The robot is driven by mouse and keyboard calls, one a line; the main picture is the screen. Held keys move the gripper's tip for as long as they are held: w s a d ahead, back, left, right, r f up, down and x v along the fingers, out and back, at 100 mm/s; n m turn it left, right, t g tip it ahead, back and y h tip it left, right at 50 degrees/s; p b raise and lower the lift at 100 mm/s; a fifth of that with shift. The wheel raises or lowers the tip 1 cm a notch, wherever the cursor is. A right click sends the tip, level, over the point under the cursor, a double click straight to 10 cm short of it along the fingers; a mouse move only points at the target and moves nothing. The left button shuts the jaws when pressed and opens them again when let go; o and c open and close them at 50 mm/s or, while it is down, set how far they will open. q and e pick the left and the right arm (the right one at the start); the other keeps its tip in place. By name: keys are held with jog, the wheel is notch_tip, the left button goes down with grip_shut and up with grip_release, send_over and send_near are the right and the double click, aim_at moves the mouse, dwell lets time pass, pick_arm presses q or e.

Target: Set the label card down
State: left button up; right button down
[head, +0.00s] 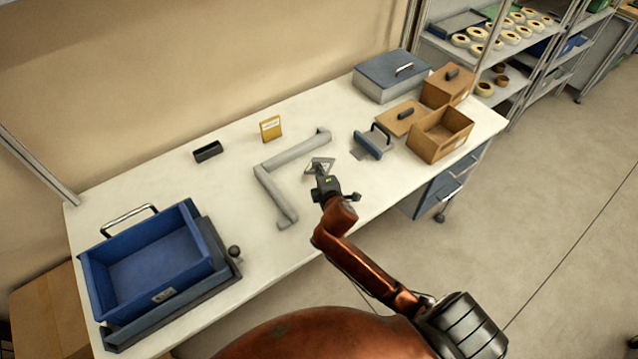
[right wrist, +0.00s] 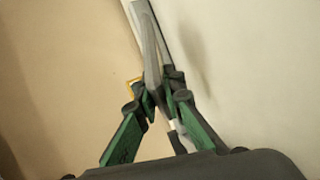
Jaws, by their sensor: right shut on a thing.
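My right gripper (head: 319,177) reaches over the middle of the white worktop. It is shut on a thin pale piece, which I take to be the label card (head: 320,163). In the right wrist view the green-sided fingers (right wrist: 155,97) come together at their tips, and the piece between them is seen nearly edge-on. Its face and any print cannot be read. I cannot tell whether its lower edge touches the worktop. My left gripper is not in view.
A bent grey rail (head: 268,183) lies just left of the gripper. A yellow labelled holder (head: 270,129) and a small black tray (head: 207,151) stand behind. A blue handled block (head: 368,145) and an open wooden box (head: 437,145) stand right; a blue bin (head: 97,283) stands left.

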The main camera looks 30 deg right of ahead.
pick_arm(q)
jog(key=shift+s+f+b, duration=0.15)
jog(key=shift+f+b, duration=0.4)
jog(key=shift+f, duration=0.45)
pick_arm(e)
jog(key=shift+f, duration=1.7)
jog(key=c, duration=2.2)
grip_release()
jog(key=shift+s+a+r+p, duration=0.1)
jog(key=shift+s+r+p, duration=0.15)
jog(key=shift+s+p, duration=0.25)
jog(key=p+v, duration=0.4)
jog(key=v, duration=0.2)
jog(key=shift+s+r, duration=0.1)
jog(key=shift+s, duration=0.1)
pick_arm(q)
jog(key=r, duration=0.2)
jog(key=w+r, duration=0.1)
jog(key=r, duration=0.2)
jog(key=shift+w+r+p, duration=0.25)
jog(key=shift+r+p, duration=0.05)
pick_arm(e)
jog(key=shift+s+a, duration=0.15)
jog(key=shift+s, duration=0.05)
